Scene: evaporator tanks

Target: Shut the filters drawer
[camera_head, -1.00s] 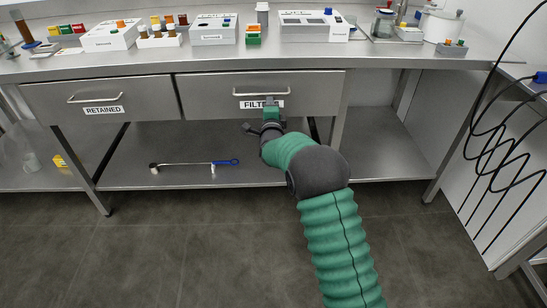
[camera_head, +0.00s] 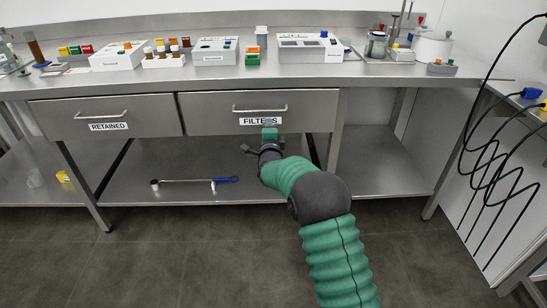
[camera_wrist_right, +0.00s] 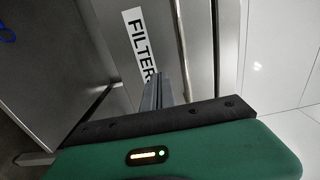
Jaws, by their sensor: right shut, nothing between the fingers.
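The filters drawer (camera_head: 215,113) is a grey steel front with a bar handle (camera_head: 260,109) and a white FILTERS label, under the right part of the bench. It looks nearly level with the bench frame; I cannot tell if a small gap remains. My right gripper (camera_head: 269,124) is shut and empty, just at the lower part of the label, below the handle. In the right wrist view its closed fingers (camera_wrist_right: 157,90) point at the drawer front and overlap the end of the label (camera_wrist_right: 139,45). Whether they touch is unclear. My left gripper is out of view.
The RETAINED drawer (camera_head: 150,117) sits to the left. The bench top (camera_head: 400,70) holds sample racks and instruments. On the lower shelf (camera_head: 130,190) lies a blue-handled tool (camera_head: 195,181). Black cables (camera_head: 490,150) hang at the right. The floor in front is clear.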

